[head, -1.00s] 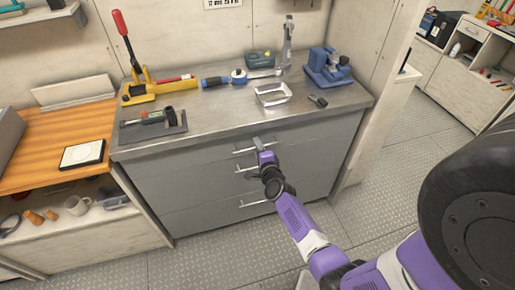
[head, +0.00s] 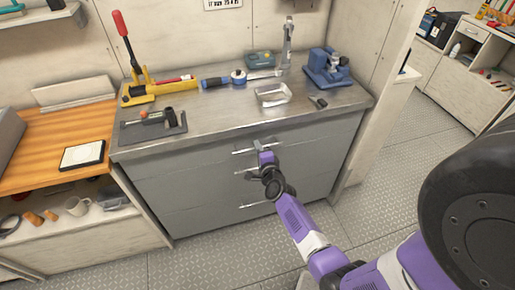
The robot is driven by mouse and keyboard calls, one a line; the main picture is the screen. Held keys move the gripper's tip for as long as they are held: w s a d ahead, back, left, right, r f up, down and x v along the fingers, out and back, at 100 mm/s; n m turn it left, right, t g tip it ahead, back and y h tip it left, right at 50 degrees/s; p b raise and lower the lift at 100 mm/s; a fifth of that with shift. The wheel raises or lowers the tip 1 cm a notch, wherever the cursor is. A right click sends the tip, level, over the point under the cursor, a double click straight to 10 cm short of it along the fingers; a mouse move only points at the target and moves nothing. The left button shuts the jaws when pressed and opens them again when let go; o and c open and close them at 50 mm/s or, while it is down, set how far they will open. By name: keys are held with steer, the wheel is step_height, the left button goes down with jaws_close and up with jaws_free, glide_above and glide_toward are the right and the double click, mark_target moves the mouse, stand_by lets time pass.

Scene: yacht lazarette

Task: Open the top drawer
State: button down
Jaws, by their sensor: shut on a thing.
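The grey metal cabinet under the workbench has three stacked drawers with silver bar handles. The top drawer (head: 190,163) looks flush with the cabinet front. Its handle (head: 241,151) sits just below the worktop, partly hidden by my gripper (head: 262,146). My gripper is shut on this handle, with my purple arm reaching in from the lower right. The middle drawer handle (head: 240,172) is partly covered by my wrist. The bottom drawer handle (head: 250,205) is lower down and clear of my gripper.
The steel worktop (head: 215,115) holds a yellow tool with a red lever (head: 140,85), a metal tray (head: 272,95) and a blue vise-like tool (head: 328,68). A wooden bench (head: 40,150) adjoins at left. The patterned metal floor (head: 210,258) before the cabinet is clear.

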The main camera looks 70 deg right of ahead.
steer(key=shift+s+a, duration=0.1)
stand_by(0.7)
steer(key=f+v, duration=0.2)
steer(key=v, duration=1.1)
steer(key=f+p+v, duration=0.1)
steer(key=f+v, duration=0.2)
steer(key=v, duration=1.1)
steer(key=shift+s+a, duration=0.2)
steer(key=shift+s, duration=0.15)
steer(key=c, duration=1.5)
jaws_free()
